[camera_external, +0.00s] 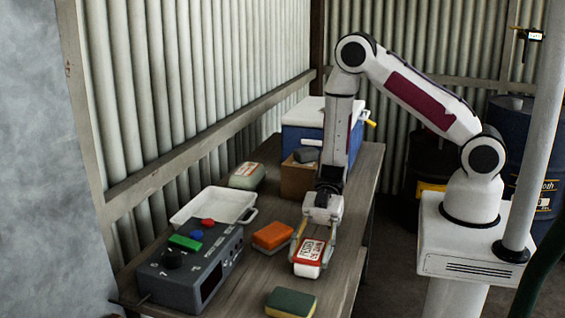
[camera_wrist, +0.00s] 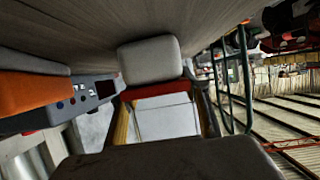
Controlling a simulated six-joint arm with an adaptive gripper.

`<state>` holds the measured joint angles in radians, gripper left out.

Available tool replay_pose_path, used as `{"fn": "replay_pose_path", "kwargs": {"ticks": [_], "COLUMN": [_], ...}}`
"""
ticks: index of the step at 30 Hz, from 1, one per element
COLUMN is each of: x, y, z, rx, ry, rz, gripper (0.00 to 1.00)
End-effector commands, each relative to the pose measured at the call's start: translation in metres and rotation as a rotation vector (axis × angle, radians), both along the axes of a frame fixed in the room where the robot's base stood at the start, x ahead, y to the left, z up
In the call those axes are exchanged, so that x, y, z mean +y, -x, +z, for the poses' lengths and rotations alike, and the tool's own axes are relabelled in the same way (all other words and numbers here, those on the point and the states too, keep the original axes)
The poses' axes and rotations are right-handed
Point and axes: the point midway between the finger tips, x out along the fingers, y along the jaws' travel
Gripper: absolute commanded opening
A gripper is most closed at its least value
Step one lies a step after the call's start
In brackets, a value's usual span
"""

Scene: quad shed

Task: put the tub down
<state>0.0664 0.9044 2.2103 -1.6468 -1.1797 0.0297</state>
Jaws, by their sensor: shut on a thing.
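The tub (camera_external: 307,268) is a small white tub with a red lid bearing a white handwritten label. My gripper (camera_external: 313,246) is shut on it, with one finger on each side, low over the front part of the table. The label faces the external camera. I cannot tell whether the tub's underside touches the table.
Bare wood lies around the held tub.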

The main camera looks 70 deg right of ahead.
Motion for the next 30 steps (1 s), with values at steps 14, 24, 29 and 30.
{"fn": "replay_pose_path", "kwargs": {"ticks": [14,24,29,30], "x": [0.000,-0.012,-0.028,-0.032], "y": [0.000,-0.001,-0.001,-0.001], "z": [0.000,0.008,0.014,0.016], "rx": [0.000,-0.001,-0.001,-0.001], "ry": [0.000,0.000,0.000,0.000], "rz": [0.000,-0.003,-0.003,-0.003], "gripper": [0.62,0.62,0.62,0.62]}}
